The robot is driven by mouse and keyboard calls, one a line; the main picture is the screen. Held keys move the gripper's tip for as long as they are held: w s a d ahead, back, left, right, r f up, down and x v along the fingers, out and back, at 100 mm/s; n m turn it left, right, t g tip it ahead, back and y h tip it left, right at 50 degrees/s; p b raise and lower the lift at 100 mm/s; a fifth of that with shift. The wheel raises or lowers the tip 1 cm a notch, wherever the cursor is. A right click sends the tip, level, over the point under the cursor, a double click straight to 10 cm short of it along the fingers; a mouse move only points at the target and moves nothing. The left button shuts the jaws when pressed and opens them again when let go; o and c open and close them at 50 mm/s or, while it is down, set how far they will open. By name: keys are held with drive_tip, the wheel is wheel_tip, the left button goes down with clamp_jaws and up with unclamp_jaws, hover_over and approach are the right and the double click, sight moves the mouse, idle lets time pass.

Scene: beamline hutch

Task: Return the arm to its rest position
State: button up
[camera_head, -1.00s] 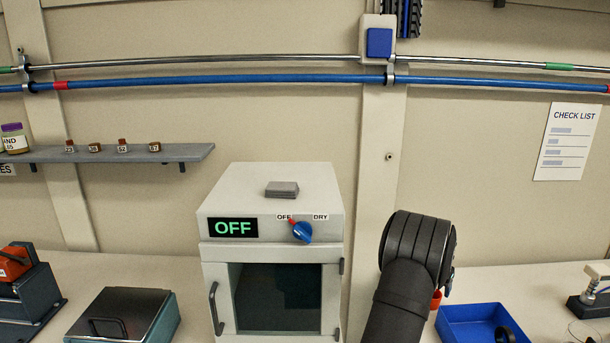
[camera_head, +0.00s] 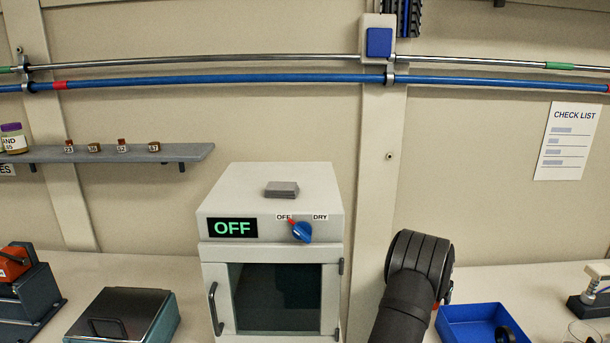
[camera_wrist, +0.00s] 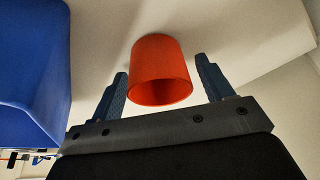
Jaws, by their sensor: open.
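My gripper (camera_wrist: 163,85) shows in the wrist view with its two blue-grey fingers spread wide apart. An orange cup-like cylinder (camera_wrist: 160,68) appears between and beyond the fingers, and neither finger seems to touch it. In the head view my dark arm stands at the lower right, in front of the bench, and hides the gripper there. Only a sliver of orange (camera_head: 436,306) shows beside the arm.
A blue tray (camera_head: 470,318) lies right of my arm; its wall is at the left of the wrist view (camera_wrist: 30,75). The drying oven (camera_head: 215,260), reading OFF with its door shut, stands left of my arm. A lidded metal box (camera_head: 150,305) is further left.

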wheel_tip(320, 180, up, 4)
drive_tip(key=shift+d+r, duration=0.1)
drive_tip(key=shift+r, duration=0.1)
drive_tip(key=s+d+r, duration=0.5)
drive_tip(key=s+r, duration=0.6)
drive_tip(key=r, duration=0.1)
drive_tip(key=s+m, duration=0.1)
drive_tip(key=s, duration=0.4)
drive_tip(key=s+d+m, duration=0.1)
drive_tip(key=s, duration=0.4)
drive_tip(key=s+d+r, duration=0.1)
drive_tip(key=s, duration=0.4)
drive_tip(key=shift+m+g+h, duration=0.4)
drive_tip(key=s+a+m+g, duration=0.1)
drive_tip(key=s+a+m, duration=0.1)
drive_tip(key=s, duration=1.3)
drive_tip(key=shift+a+f+m, duration=0.15)
drive_tip(key=shift+a+m, duration=0.15)
drive_tip(key=shift+a, duration=0.3)
drive_tip(key=shift+w, duration=0.1)
